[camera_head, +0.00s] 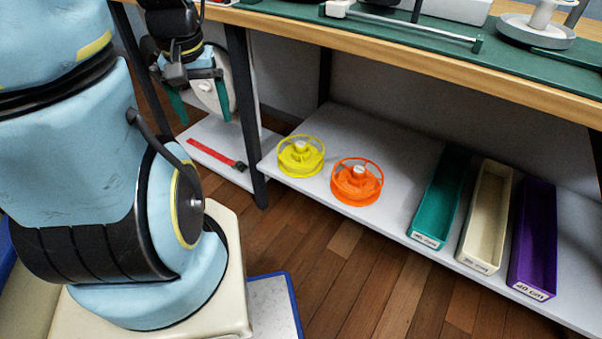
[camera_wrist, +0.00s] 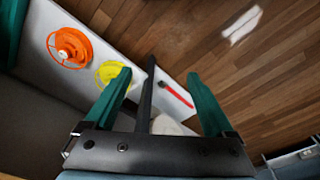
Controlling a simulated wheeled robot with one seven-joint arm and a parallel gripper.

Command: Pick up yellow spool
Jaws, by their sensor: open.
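The yellow spool (camera_head: 301,157) lies on the white lower shelf, near its left end, beside the dark table leg. It also shows in the wrist view (camera_wrist: 103,72), partly covered by one green finger. My gripper (camera_head: 196,106) is open and empty, left of the spool and on the other side of the leg in the head view. In the wrist view its two green fingers (camera_wrist: 160,82) are spread wide, with the dark leg between them. The gripper is apart from the spool.
An orange spool (camera_head: 357,182) sits right of the yellow one. Green (camera_head: 440,197), cream (camera_head: 486,216) and purple (camera_head: 534,239) bins stand farther right. A red strap (camera_head: 215,154) lies on the left shelf section. The table leg (camera_head: 246,115) and wooden tabletop edge (camera_head: 420,57) are obstacles.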

